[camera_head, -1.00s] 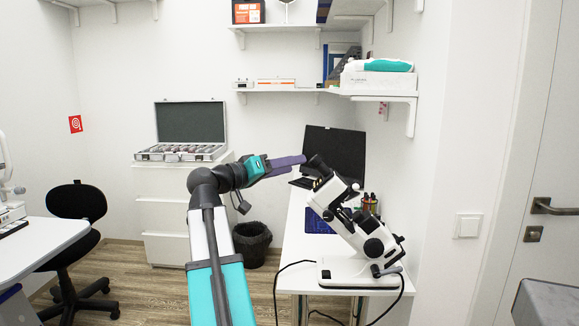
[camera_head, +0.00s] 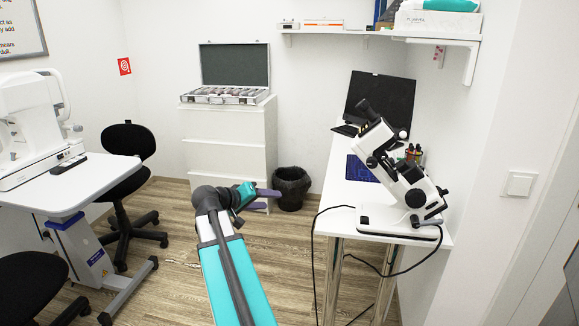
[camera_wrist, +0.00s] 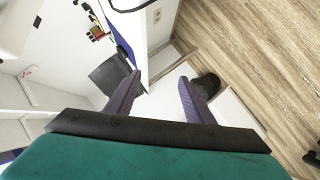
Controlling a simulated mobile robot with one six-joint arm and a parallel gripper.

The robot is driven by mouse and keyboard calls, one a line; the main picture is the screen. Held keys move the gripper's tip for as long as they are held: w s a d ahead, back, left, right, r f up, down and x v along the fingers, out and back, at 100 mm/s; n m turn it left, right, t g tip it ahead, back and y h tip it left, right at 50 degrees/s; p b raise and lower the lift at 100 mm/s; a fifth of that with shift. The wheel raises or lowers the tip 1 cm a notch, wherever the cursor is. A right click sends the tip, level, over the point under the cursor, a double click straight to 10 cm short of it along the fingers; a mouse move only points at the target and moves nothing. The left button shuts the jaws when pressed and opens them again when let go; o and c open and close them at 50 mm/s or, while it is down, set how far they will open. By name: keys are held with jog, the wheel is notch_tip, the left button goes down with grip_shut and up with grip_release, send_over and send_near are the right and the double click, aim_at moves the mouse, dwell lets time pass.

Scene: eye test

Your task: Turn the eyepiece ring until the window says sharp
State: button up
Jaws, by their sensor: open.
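The white scope (camera_head: 400,185) with black knobs stands tilted on the white desk at the right of the head view. Its black eyepiece (camera_head: 366,109) points up and left. The eyepiece ring cannot be told apart from the black tube at this size. No window with readable text shows. My gripper (camera_head: 273,193) has purple fingers and is left of the desk and lower in the picture than the eyepiece, clear of it. In the wrist view my gripper (camera_wrist: 159,80) is open, with nothing between its fingers. The eyepiece cannot be made out there.
The white desk (camera_head: 350,213) carries a dark laptop (camera_head: 381,100), a blue mat (camera_head: 361,168) and small bottles (camera_head: 414,153) near the scope. A black cable hangs off its front. A black bin (camera_head: 291,188) stands beyond my gripper.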

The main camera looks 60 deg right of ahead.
jog(key=w+a+f+n+y, duration=0.1)
jog(key=a+f+n+y, duration=0.1)
jog(key=a+f, duration=0.85)
jog(key=w+a+f+n+t+y, duration=0.1)
jog(key=a+f+n+y, duration=0.1)
jog(key=a+f, duration=0.8)
jog(key=w+a+f+n+y, duration=0.15)
jog(key=a+f, duration=0.35)
jog(key=f, duration=1)
jog(key=s+a+f+n+g+y, duration=0.1)
jog(key=s+a+f+n+y, duration=0.1)
jog(key=s+a+f, duration=0.9)
jog(key=s+a+f+n+g+y, duration=0.2)
jog(key=s+a+f+y, duration=0.2)
jog(key=s+a+f, duration=0.7)
jog(key=a, duration=0.5)
jog(key=shift+s+a+g+y, duration=0.15)
jog(key=shift+a+g+y, duration=0.15)
jog(key=shift+y, duration=0.05)
jog(key=shift+f, duration=0.1)
jog(key=shift+c, duration=0.2)
